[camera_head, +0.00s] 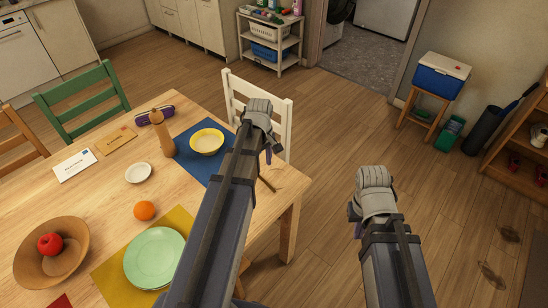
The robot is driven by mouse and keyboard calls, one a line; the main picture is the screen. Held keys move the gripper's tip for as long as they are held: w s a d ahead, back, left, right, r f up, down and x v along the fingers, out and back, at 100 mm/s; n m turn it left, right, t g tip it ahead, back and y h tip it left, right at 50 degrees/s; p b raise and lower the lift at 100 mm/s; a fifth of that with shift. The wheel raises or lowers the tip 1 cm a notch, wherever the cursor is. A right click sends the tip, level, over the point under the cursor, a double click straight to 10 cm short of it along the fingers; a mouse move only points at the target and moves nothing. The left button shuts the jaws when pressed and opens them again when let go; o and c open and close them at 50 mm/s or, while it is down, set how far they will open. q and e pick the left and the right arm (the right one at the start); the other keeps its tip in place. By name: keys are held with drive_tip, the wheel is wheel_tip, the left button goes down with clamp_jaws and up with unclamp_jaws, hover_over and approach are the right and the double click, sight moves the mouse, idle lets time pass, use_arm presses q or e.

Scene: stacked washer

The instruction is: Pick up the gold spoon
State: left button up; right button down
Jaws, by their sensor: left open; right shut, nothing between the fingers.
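A thin brownish-gold utensil (267,184), which looks like the gold spoon, lies on the wooden table (285,190) near its right corner. My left forearm hides part of it, so its full shape cannot be told. My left gripper (257,108) reaches across the table, beyond the utensil, in front of the white chair. It is open, and I see nothing held in it. My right gripper (374,178) is shut and empty over the floor, right of the table.
A blue placemat (190,155) with a yellow bowl (207,141) lies left of my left arm. A green plate (155,257), an orange (144,210) and a wooden bowl (75,270) are nearer. A white chair (235,85) stands behind the table.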

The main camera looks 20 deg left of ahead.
sight(263, 180)
use_arm(q)
drive_tip(key=shift+r, duration=0.1)
drive_tip(key=shift+f+b, duration=0.35)
drive_tip(key=shift+b, duration=0.05)
wheel_tip(263, 180, down, 2)
drive_tip(key=shift+f+b, duration=0.1)
drive_tip(key=shift+b, duration=0.95)
wheel_tip(263, 180, down, 5)
drive_tip(key=b, duration=0.5)
drive_tip(key=shift+s, duration=0.15)
clamp_jaws()
